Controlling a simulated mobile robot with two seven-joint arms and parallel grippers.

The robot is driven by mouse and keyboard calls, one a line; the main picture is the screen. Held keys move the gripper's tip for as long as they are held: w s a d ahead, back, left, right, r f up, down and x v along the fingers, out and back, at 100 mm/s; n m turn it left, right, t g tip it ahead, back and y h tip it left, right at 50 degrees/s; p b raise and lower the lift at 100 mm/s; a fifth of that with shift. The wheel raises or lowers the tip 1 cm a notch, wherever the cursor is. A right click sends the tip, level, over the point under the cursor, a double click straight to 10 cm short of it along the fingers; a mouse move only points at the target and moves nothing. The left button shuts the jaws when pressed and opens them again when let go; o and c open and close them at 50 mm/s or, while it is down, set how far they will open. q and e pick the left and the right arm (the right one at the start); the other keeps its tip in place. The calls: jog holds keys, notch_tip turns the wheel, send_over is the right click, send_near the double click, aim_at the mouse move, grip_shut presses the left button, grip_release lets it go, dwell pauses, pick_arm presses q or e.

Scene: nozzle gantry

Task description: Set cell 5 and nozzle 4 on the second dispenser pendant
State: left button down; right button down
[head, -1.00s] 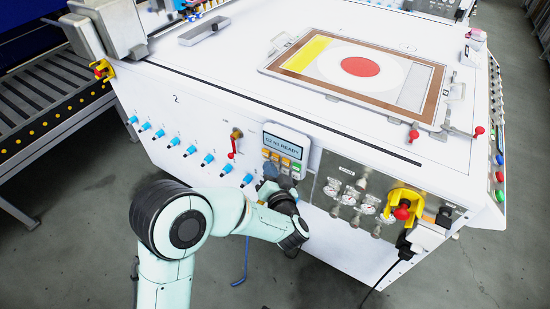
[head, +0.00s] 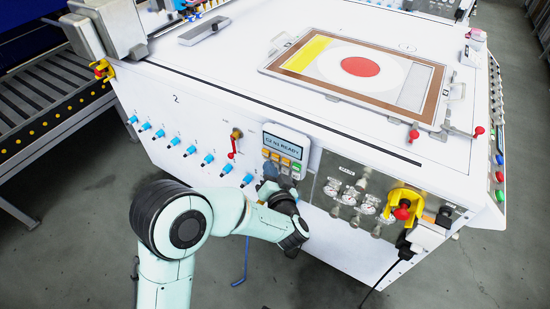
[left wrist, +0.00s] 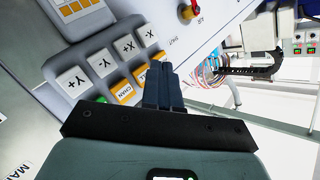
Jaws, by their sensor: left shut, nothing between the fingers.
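The dispenser pendant (head: 309,159) is on the front of the white machine. Its pale screen (head: 286,141) shows small text ending in READY; the cell and nozzle digits are too small to read surely. Below are orange keys and a green key. In the left wrist view its body (left wrist: 75,22) carries white-grey keys marked Y+, Y-, X+ and X-, and an orange CHAN key (left wrist: 122,92). My left gripper (left wrist: 166,70) is shut and empty, its tips close over the orange key row and hiding part of it. Whether they touch a key I cannot tell. My right gripper is not in view.
Blue knobs (head: 174,141) and a red-handled valve (head: 233,145) are left of the pendant. A gauge panel (head: 345,190) and a yellow-and-red switch (head: 402,206) are to its right. A framed screen with a red disc (head: 360,66) lies on top.

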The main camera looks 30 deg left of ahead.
pick_arm(q)
jog(key=shift+w, duration=0.1)
jog(key=shift+w, duration=0.25)
jog(key=shift+w+p, duration=0.45)
jog(key=shift+w, duration=0.15)
dwell(0.6)
jog(key=shift+s, duration=0.1)
jog(key=shift+s+p, duration=0.4)
jog(key=shift+s, duration=0.45)
